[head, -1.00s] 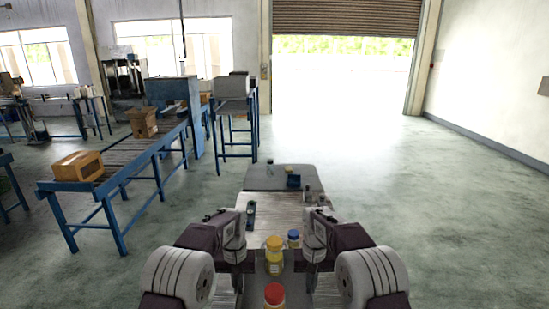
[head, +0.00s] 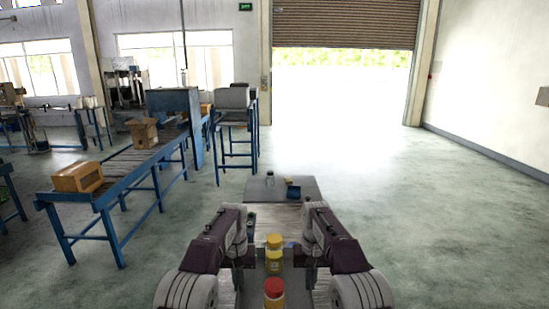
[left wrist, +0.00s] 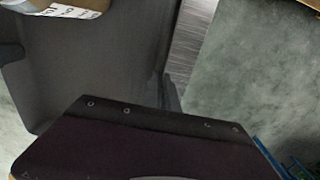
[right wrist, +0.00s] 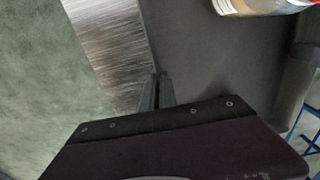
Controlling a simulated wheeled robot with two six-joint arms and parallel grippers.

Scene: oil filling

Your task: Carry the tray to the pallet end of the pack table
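The grey tray (head: 287,275) is between my two grippers in the head view, over the metal-topped table. It carries a red-capped jar (head: 274,290) and a yellow jar with a yellow-orange cap (head: 274,260). My left gripper (head: 240,264) is at the tray's left side, and the left wrist view shows its fingers (left wrist: 171,97) at the tray wall. My right gripper (head: 309,264) is at the right side, with its fingers (right wrist: 158,92) at that wall. Both appear closed on the tray; the exact contact is partly hidden.
The metal table top (head: 280,215) runs ahead to a grey end section (head: 262,187). A roller conveyor (head: 120,170) with cardboard boxes is at left. The floor at right is clear.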

